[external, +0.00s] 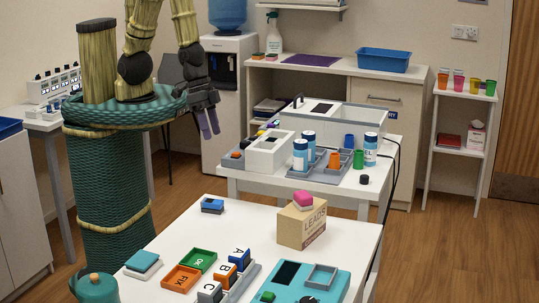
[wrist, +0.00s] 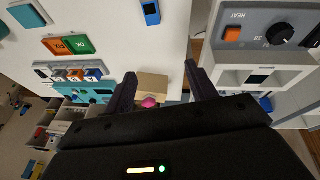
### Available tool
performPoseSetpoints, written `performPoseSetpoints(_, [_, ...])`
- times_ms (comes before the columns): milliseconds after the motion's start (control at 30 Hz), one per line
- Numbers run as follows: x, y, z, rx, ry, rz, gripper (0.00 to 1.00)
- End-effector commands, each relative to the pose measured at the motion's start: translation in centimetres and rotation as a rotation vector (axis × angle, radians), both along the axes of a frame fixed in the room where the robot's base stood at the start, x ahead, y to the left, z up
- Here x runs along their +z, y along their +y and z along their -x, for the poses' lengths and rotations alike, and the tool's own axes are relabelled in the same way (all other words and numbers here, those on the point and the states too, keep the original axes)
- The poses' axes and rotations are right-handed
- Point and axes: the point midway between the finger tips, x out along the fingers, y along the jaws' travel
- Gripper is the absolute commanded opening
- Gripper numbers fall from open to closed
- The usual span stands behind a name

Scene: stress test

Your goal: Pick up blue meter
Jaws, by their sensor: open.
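A small blue block-like device with a dark top face, which looks like the blue meter (external: 212,205), lies on the near white table toward its far left edge. In the wrist view the blue meter (wrist: 151,13) is at the top edge, apart from the fingers. My gripper (external: 208,124) hangs fingers-down, high above and beyond the table's far edge. In the wrist view my gripper (wrist: 160,82) has its two dark fingers spread wide, with nothing held between them.
A cardboard box (external: 301,228) with a pink block (external: 303,201) on top stands right of the blue meter. A teal instrument (external: 330,290), green and orange tiles lie nearer. The white tabletop (external: 245,220) around the meter is clear. A second bench (external: 240,182) holds bottles and equipment.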

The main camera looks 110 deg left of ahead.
Motion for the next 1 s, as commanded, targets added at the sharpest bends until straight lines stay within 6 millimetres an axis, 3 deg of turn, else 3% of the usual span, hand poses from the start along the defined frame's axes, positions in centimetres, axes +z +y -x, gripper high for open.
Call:
performPoseSetpoints(33, [-1.5, -1.6, 0.3, 0.012, 0.002, 0.004, 0.56])
performPoseSetpoints(200, [-5.7, -5.3, 1.0, 0.1, -0.039, 0.006, 0.56])
performPoseSetpoints(400, [-10.4, -7.9, 3.2, 0.184, -0.12, -0.038, 0.56])
performPoseSetpoints(700, [-15.4, -8.1, 7.5, 0.233, -0.339, -0.15, 0.56])
performPoseSetpoints(1000, [-16.6, -6.2, 11.6, 0.133, -0.671, -0.235, 0.56])
